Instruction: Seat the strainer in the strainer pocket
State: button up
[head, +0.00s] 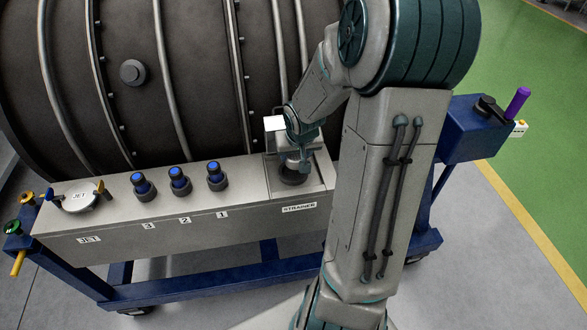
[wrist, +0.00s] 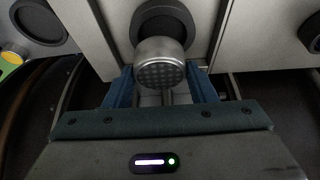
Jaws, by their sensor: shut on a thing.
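The strainer (wrist: 160,66) is a silver cup with a perforated end, seen in the wrist view. My gripper (wrist: 161,86) is shut on it, with a blue finger on each side. The strainer pocket (wrist: 164,18) shows in the wrist view as a dark round ring, partly hidden behind the strainer. In the head view the pocket (head: 293,178) is a dark ring behind the STRAINER label, with my gripper (head: 297,161) close over it. The strainer is hard to make out there. I cannot tell whether it touches the ring.
The grey bench (head: 130,240) carries several blue-capped fittings (head: 180,182) and a JET lid (head: 79,197) to the left. A white block (head: 274,123) stands behind the pocket. The large dark engine casing (head: 130,110) rises close behind the bench.

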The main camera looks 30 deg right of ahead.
aim_at(294, 164)
jog(key=shift+w+a+f, duration=0.2)
jog(key=shift+w+f, duration=0.15)
jog(key=shift+f+b, duration=0.9)
jog(key=shift+f, duration=0.95)
jog(key=shift+f, duration=0.2)
jog(key=o, duration=1)
jog(key=shift+o, duration=0.2)
